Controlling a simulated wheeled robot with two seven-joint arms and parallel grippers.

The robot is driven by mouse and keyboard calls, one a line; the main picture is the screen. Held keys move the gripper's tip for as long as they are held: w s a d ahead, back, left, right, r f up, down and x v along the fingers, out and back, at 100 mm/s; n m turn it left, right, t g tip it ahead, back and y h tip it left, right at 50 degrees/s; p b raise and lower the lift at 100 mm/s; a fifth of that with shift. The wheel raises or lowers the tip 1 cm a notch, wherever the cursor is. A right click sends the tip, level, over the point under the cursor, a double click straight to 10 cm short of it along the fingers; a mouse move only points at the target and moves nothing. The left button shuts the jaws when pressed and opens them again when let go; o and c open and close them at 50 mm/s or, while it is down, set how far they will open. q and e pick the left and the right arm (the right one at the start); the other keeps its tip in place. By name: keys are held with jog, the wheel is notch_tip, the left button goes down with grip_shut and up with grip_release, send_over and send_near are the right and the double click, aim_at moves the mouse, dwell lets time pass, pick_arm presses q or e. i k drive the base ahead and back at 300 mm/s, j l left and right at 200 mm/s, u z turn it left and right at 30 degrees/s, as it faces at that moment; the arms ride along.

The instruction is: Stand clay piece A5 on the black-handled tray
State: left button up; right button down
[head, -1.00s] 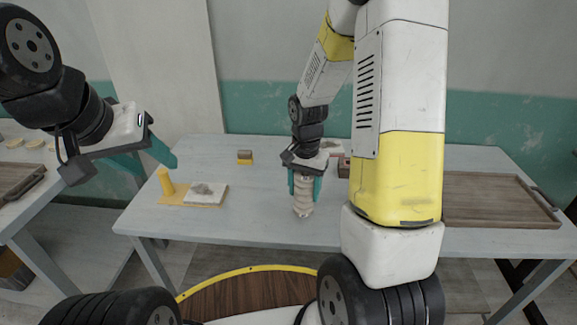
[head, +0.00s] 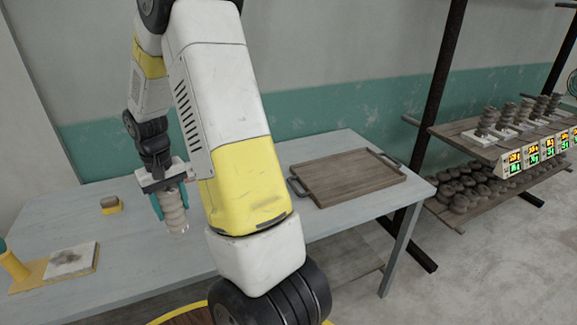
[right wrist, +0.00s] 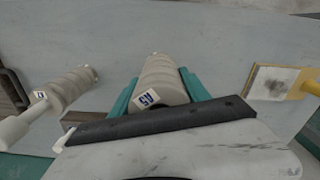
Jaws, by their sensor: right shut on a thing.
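Clay piece A5 (head: 174,214) is a beige, ridged, roughly cylindrical piece. My right gripper (head: 170,200) is shut on it and holds it upright over the table. In the right wrist view the piece (right wrist: 160,75) is between the teal fingers, with a white label on it whose characters appear upside down. The black-handled tray (head: 345,180) is a brown wooden tray at the right end of the table, to the right of my right arm; its top looks empty. Of my left gripper, only a teal tip (head: 2,246) shows at the left edge.
A yellow stand with a post (head: 14,264) and a pale square slab (head: 72,259) lie at the table's left. A small brown-and-yellow block (head: 112,205) is behind. Another ridged, labelled piece (right wrist: 68,90) shows in the right wrist view. Shelves (head: 490,150) with clay pieces stand right.

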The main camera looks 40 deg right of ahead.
aim_at(352, 178)
jog(key=k+l, duration=0.15)
jog(key=l, duration=0.2)
jog(key=k+l, duration=0.1)
jog(key=l, duration=0.25)
jog(key=k+l, duration=0.15)
jog(key=l, duration=0.2)
jog(key=k+l, duration=0.1)
jog(key=l, duration=0.25)
jog(key=k+l, duration=0.15)
jog(key=l, duration=0.9)
jog(key=i+l, duration=0.1)
jog(key=l, duration=0.6)
